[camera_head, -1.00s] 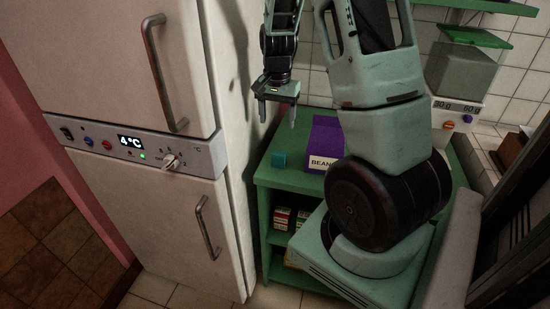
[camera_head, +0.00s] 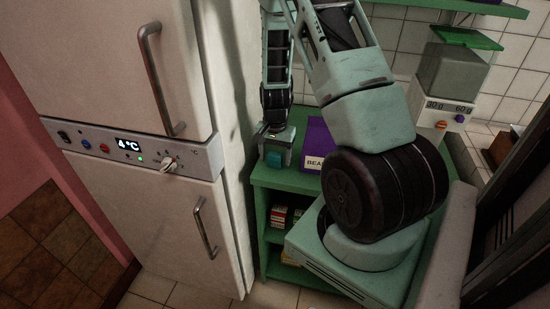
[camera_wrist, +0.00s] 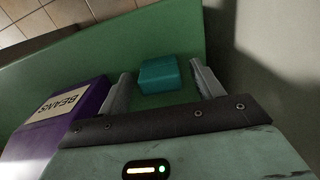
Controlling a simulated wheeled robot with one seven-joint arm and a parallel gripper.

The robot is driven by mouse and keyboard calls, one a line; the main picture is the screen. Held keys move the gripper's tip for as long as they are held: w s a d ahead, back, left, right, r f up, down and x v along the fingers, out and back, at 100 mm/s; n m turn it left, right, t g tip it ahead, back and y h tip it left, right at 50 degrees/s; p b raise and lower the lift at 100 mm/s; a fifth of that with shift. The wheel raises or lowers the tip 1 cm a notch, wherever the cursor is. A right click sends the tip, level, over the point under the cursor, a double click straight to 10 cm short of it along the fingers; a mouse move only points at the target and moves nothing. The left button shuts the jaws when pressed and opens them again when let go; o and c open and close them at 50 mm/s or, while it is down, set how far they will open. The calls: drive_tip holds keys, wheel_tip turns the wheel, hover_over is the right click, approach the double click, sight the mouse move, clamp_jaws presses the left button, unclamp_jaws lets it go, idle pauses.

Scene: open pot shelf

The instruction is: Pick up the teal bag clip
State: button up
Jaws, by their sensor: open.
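The teal bag clip (camera_wrist: 159,74) is a small teal block on the green shelf top. In the wrist view it lies between the two fingers of my open gripper (camera_wrist: 162,88), with gaps on both sides. In the head view the clip (camera_head: 274,159) shows at the front left of the shelf top, and my gripper (camera_head: 275,148) is down right at it. I cannot tell from these views whether a finger touches it.
A purple box labelled BEANS (camera_wrist: 62,110) stands close to the left of my gripper in the wrist view. The white fridge (camera_head: 225,130) rises left of the green shelf (camera_head: 290,182).

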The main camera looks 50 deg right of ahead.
drive_tip(key=shift+f, duration=0.1)
drive_tip(key=c, duration=1)
drive_tip(key=shift+c, duration=0.2)
